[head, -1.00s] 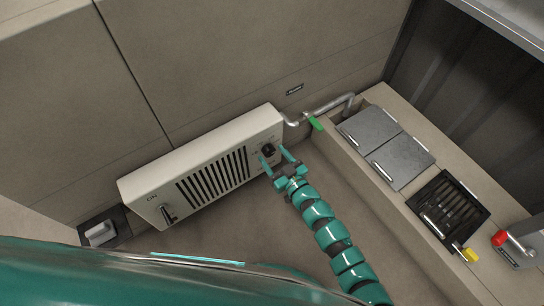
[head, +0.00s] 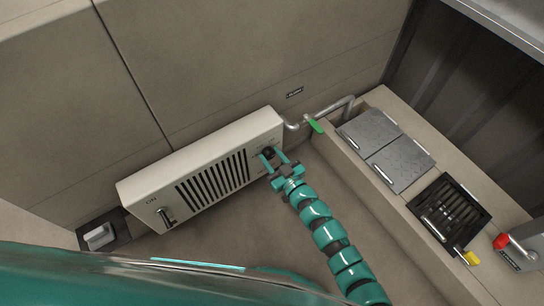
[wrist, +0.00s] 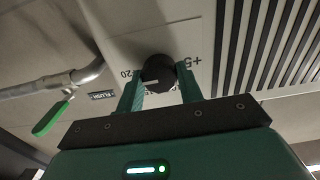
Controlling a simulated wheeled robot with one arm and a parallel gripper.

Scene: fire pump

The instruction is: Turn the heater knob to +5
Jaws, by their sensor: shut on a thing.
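The white heater (head: 205,170) stands against the wall in the head view, with a slotted grille and an ON lever (head: 165,217) at its left end. The dark round heater knob (wrist: 158,72) is on its right end. A "+5" mark shows right of the knob in the wrist view, and a "20" mark shows left of it. A pale line on the knob is visible, but its exact setting is hard to tell. My gripper (wrist: 160,88) is shut on the knob, one teal finger on each side. In the head view my gripper (head: 270,160) partly hides the knob.
A pipe with a green handle (head: 315,126) is right of the heater; its handle (wrist: 50,118) also shows in the wrist view. A ledge on the right holds grey lids (head: 385,148), a black grate (head: 449,211) and a red-knobbed lever (head: 500,240). Floor lies between heater and ledge.

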